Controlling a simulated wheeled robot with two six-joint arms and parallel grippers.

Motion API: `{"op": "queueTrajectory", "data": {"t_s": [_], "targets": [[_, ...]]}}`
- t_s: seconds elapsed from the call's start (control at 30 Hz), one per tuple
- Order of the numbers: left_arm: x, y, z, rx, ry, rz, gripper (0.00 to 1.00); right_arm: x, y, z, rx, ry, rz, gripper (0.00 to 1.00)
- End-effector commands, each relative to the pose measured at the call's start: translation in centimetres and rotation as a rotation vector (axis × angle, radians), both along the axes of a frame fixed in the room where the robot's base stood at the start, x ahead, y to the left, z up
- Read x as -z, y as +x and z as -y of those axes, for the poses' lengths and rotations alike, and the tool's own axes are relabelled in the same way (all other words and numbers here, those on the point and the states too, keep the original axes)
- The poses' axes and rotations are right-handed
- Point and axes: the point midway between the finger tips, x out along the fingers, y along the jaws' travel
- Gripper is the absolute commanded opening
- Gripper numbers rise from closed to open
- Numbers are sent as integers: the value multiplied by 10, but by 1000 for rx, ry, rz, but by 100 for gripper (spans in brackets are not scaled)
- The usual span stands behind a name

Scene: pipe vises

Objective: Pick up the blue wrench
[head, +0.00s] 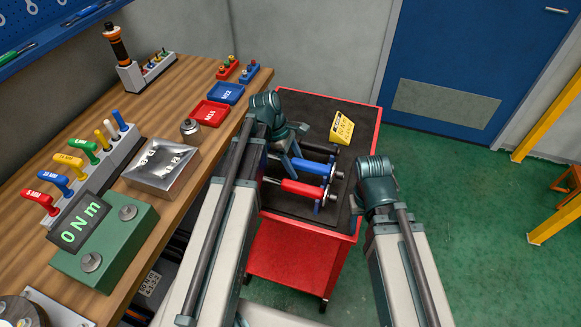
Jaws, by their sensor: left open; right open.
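The blue wrench (310,167) lies across the dark top of the red cart (262,238), between a red wrench (303,188) nearer me and a dark-handled tool (319,148) farther back. My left gripper (292,150) is open and empty over the cart's left side, by the left end of the blue wrench, and hides part of that end. I cannot tell if it touches the wrench. My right gripper (358,203) is open at the cart's right edge, apart from the wrenches. Its wrist hides most of its fingers.
A yellow labelled card (342,128) stands at the cart's back right. The wooden bench (187,97) on the left holds a torque tester (104,240), a metal box (161,166), red and blue trays and coloured-handled tools.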

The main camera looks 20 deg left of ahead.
Motion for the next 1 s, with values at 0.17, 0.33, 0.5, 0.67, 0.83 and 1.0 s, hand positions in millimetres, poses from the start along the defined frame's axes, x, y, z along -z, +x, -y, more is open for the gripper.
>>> {"op": "queueTrajectory", "data": {"t_s": [0.17, 0.33, 0.5, 0.67, 0.83, 1.0], "targets": [[-1, 0, 0, 0, 0, 0, 69, -1, 0, 0, 0, 0, 0, 50], [-1, 0, 0, 0, 0, 0, 39, -1, 0, 0, 0, 0, 0, 50], [-1, 0, 0, 0, 0, 1, 8, -1, 0, 0, 0, 0, 0, 50], [-1, 0, 0, 0, 0, 1, 0, -1, 0, 0, 0, 0, 0, 50], [-1, 0, 0, 0, 0, 1, 0, -1, 0, 0, 0, 0, 0, 50], [-1, 0, 0, 0, 0, 1, 0, -1, 0, 0, 0, 0, 0, 50]]}}
